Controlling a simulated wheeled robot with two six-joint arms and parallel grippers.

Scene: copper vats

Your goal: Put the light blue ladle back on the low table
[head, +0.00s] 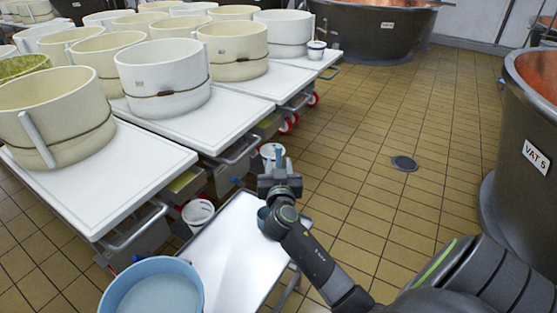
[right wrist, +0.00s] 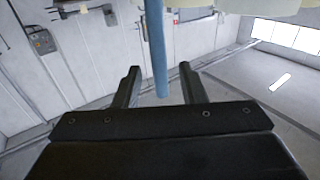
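My right gripper (head: 280,172) is over the far end of the low table (head: 232,240), a pale, narrow top. In the right wrist view the light blue ladle's handle (right wrist: 156,45) stands between my two fingers (right wrist: 160,80). Gaps show on both sides of it, so the fingers look open around it and not closed on it. My left gripper is out of view.
A light blue tub (head: 153,291) stands at the near left of the low table. White tables with several cheese moulds (head: 163,78) lie behind and left. White buckets (head: 198,213) sit beside the low table. Vat 5 (head: 530,130) stands at right; tiled floor between is clear.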

